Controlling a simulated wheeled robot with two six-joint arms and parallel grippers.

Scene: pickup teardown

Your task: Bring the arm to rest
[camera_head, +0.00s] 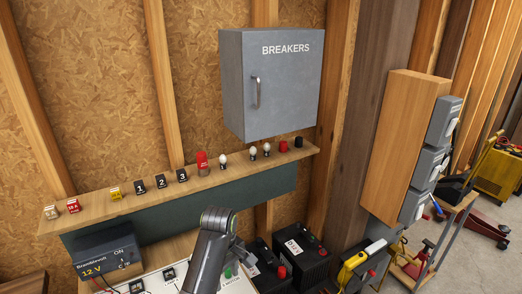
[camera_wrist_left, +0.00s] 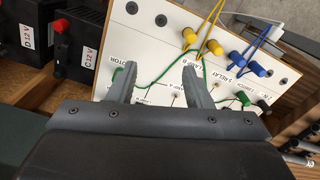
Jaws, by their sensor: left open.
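My left arm (camera_head: 208,262) rises from the bottom of the head view, in front of the white panel. Its elbow-like grey joint hides part of the shelf front and panel. In the left wrist view my left gripper (camera_wrist_left: 160,82) is open, its two grey fingers apart with nothing between them but the panel behind. The white panel (camera_wrist_left: 145,40) carries yellow, blue and green plugs with wires and printed labels. I cannot tell whether the fingertips touch it. My right gripper is in neither view.
A grey BREAKERS cabinet (camera_head: 285,80) hangs above. A Brandlevolt 12 V box (camera_head: 104,252) stands left of the panel, and black batteries (camera_head: 300,260) stand to the right.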

